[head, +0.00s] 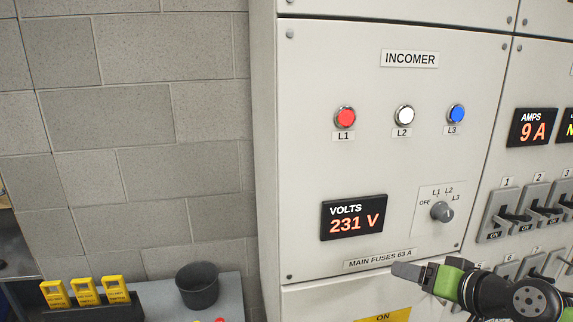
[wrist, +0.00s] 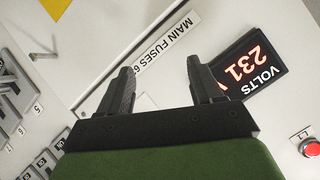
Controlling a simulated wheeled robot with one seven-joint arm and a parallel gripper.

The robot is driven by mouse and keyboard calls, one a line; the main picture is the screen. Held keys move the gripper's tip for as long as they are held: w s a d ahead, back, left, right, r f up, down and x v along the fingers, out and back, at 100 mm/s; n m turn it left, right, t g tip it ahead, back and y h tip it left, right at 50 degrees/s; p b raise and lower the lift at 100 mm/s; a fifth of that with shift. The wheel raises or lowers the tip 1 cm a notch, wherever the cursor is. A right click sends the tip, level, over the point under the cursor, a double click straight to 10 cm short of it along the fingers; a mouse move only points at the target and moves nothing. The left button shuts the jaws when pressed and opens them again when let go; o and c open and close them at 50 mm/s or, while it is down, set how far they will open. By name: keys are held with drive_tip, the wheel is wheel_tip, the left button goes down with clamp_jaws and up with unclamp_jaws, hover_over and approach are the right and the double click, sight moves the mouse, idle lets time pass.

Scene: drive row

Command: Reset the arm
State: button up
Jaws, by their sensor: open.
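My gripper (head: 412,272) is in front of the lower part of the incomer panel (head: 330,65) in the head view, just below the label reading MAIN FUSES 63 A (head: 381,257). It also shows in the wrist view (wrist: 163,78), with its two dark fingers apart and nothing between them. The green and black end of my arm (head: 490,289) comes in from the lower right. The fingers appear to stand off the panel face, but how far I cannot tell.
The rotary selector knob (head: 441,211) is just above my gripper. The VOLTS display (head: 353,217) reads 231 V. Breaker switches (head: 514,216) line the right. A black cup (head: 198,286) and yellow tags (head: 86,291) sit at lower left, before a bare block wall.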

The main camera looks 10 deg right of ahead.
drive_tip(key=s+a+f+n+g+h, duration=0.1)
drive_tip(key=s+a+f+n+g, duration=0.1)
drive_tip(key=a, duration=0.5)
drive_tip(key=s+a+f+n+g, duration=0.1)
drive_tip(key=s+a+f+g, duration=0.15)
drive_tip(key=a, duration=0.55)
drive_tip(key=s+a+n+g+h, duration=0.1)
drive_tip(key=s+a+g+h, duration=0.1)
drive_tip(key=s, duration=1.1)
drive_tip(key=shift+s+a+f, duration=0.3)
drive_tip(key=shift+a+f, duration=0.05)
drive_tip(key=shift+a, duration=0.2)
